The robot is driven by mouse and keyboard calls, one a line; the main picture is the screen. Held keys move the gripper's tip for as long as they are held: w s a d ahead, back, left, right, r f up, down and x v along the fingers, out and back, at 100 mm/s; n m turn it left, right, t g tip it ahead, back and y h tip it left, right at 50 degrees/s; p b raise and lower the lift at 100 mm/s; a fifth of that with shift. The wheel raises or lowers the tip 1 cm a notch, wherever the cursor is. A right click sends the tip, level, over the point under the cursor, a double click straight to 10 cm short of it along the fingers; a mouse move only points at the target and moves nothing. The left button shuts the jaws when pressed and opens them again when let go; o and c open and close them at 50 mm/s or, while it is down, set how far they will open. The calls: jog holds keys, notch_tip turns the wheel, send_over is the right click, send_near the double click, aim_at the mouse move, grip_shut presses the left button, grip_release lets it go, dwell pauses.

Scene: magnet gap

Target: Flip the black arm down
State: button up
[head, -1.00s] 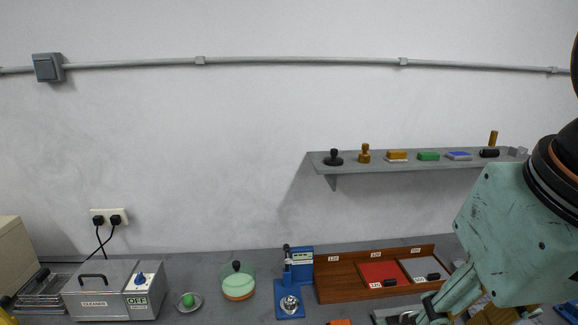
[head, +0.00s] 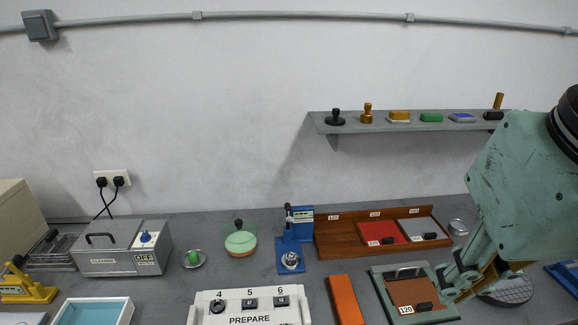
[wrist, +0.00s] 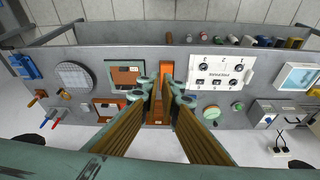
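A small blue bench device (head: 298,226) stands at mid-table in the head view. My gripper (head: 449,284) is in the lower right of the head view, well right of the blue device and over a green-framed board. In the wrist view my gripper (wrist: 163,93) has its two fingers apart with nothing between them. I cannot make out the blue device there; the right finger may cover it.
A wooden tray (head: 327,246) stands right of the blue device, a green bowl (head: 240,241) left of it. In front are a white panel (head: 206,303) and an orange bar (head: 345,300). A wall shelf (head: 375,125) hangs above. Grey table shows around the blue device.

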jog(key=shift+m+g, duration=0.4)
jog(key=shift+m, duration=0.5)
jog(key=w+r, duration=0.1)
jog(key=w, duration=0.1)
jog(key=w+r+p, duration=0.1)
jog(key=w+r, duration=0.1)
jog(key=w, duration=0.1)
jog(key=w+a+r, duration=0.1)
jog(key=w+r, duration=0.1)
jog(key=shift+w+p, duration=0.4)
grip_shut()
jog(key=w+a+m+g+p, duration=0.1)
jog(key=w+a+m+p, duration=0.2)
jog(key=w, duration=1)
jog(key=w+a+r+m+g+p, duration=0.1)
jog(key=w+a+m+p, duration=0.25)
jog(key=w, duration=0.85)
jog(key=w+a+m+g+p, duration=0.15)
jog(key=w+a, duration=0.25)
jog(key=w, duration=0.9)
jog(key=w+a+f+m+g+p, duration=0.1)
jog(key=w+a+f+m+p, duration=0.2)
jog(key=w+a+f, duration=0.2)
jog(key=w+a+f+m+g+p, duration=0.1)
jog(key=w+a+f+m+p, duration=0.2)
jog(key=w+f, duration=0.9)
notch_tip(320, 180, down, 3)
jog(key=shift+a+r+m, duration=0.2)
jog(key=shift+a+m, duration=0.4)
jog(key=shift+a, duration=0.5)
